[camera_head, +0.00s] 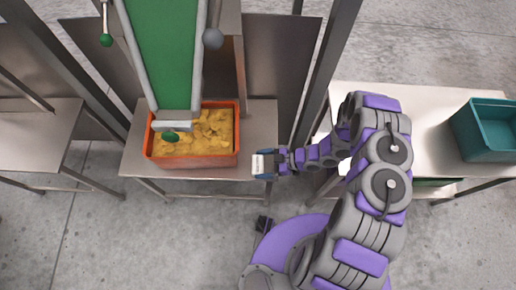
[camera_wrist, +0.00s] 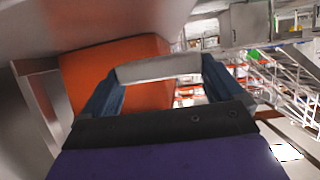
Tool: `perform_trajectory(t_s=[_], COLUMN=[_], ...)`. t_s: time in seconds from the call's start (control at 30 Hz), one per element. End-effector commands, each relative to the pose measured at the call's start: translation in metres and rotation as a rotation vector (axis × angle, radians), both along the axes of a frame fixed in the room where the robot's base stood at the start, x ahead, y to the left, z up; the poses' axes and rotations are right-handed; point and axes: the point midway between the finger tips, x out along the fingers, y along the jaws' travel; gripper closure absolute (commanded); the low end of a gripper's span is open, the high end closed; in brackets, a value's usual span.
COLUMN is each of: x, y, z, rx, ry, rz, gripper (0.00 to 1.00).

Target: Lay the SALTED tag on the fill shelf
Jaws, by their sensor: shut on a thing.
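My gripper (camera_head: 265,164) is shut on a small white tag (camera_head: 258,164), at the right front edge of the metal shelf (camera_head: 257,125) under the green conveyor. In the wrist view the tag (camera_wrist: 158,68) spans between the two blue fingers of my gripper (camera_wrist: 160,80). Its lettering is too small to read, so I cannot tell that it is the SALTED one. I cannot tell whether the tag touches the shelf.
An orange crate (camera_head: 238,155) of yellow chips stands on the shelf, left of my gripper; it also shows in the wrist view (camera_wrist: 115,75). The green conveyor (camera_head: 165,50) ends above it. A teal bin (camera_head: 485,130) stands on the right table (camera_head: 430,100). Metal posts rise beside the shelf.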

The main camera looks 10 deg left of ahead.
Motion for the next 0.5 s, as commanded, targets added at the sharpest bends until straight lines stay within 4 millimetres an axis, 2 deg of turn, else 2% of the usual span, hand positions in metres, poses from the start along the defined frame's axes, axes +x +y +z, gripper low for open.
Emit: perform_trajectory(t_s=[0.1, 0.3, 0.5], x=[0.027, 0.062, 0.074], y=[0.006, 0.017, 0.03], z=[-0.004, -0.005, -0.008], rx=[0.006, 0.012, 0.003], ry=[-0.006, -0.003, 0.001], rz=[0.001, -0.002, -0.001], gripper=[0.36, 0.36, 0.36])
